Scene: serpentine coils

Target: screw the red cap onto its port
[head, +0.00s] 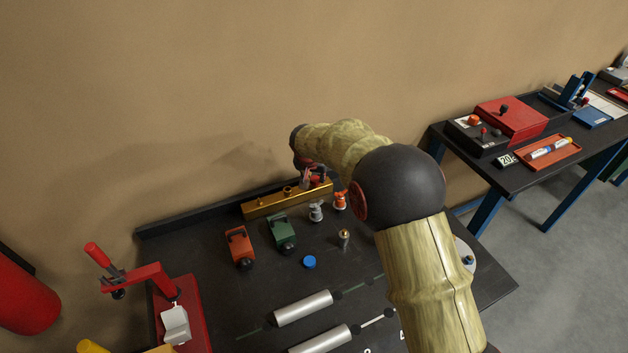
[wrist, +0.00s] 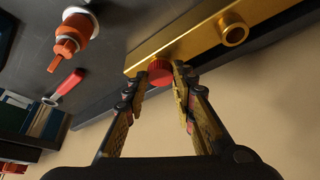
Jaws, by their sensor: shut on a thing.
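The red cap (wrist: 160,72) sits between my fingertips in the wrist view, and my gripper (wrist: 161,82) is shut on it. The cap is right at the gold bar (wrist: 195,42), and the bar hides whether they touch. The port behind the cap is hidden, so I cannot tell whether the cap is on its thread. Another round port (wrist: 235,28) on the bar is bare and open. In the head view the gold bar (head: 262,207) lies at the back of the dark bench, with my gripper (head: 310,182) over its right part.
An orange-and-grey fitting (head: 340,200) and a grey one (head: 316,211) stand close in front of the bar. A blue disc (head: 309,262), a green valve (head: 281,232) and a red valve (head: 239,248) are nearby. The wall rises behind the bar.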

